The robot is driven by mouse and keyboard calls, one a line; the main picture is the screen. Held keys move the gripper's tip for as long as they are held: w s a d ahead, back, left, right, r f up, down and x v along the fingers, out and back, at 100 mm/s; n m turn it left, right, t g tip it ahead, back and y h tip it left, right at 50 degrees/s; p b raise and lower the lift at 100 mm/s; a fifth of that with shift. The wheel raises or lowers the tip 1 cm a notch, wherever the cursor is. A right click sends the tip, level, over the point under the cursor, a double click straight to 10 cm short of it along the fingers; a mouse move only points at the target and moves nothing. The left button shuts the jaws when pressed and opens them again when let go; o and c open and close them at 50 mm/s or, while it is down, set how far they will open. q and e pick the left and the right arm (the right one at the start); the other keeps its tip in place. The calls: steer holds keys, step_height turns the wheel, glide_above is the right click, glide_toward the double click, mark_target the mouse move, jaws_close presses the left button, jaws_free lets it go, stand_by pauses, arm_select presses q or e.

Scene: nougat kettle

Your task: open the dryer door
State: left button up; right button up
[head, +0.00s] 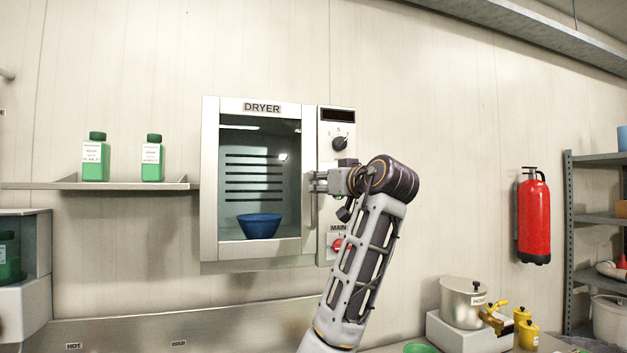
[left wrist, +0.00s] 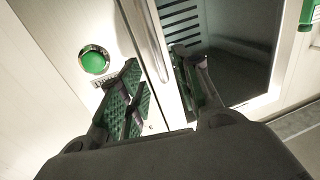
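The dryer (head: 252,259) is a white wall unit with a glass-fronted door (head: 210,180), which looks shut. A blue bowl (head: 259,227) shows behind the glass. The upright metal door handle (head: 307,212) is at the door's right edge, partly hidden by my left gripper (head: 316,182). In the left wrist view, the handle (left wrist: 147,35) runs between the two spread fingers of the left gripper (left wrist: 157,62). The fingers are open, with gaps on both sides of the bar, and I see no clear contact. My right gripper is not in view.
Right of the door is a control panel with a dial (head: 340,143) and a red knob (head: 338,245); a green button (left wrist: 94,60) shows in the wrist view. A shelf (head: 120,185) with two green bottles is left. A pot (head: 462,303) stands lower right.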

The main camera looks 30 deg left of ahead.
mark_target(315, 183)
arm_select(q)
steer(key=shift+p+x, duration=0.75)
steer(key=shift+x, duration=1.9)
jaws_close()
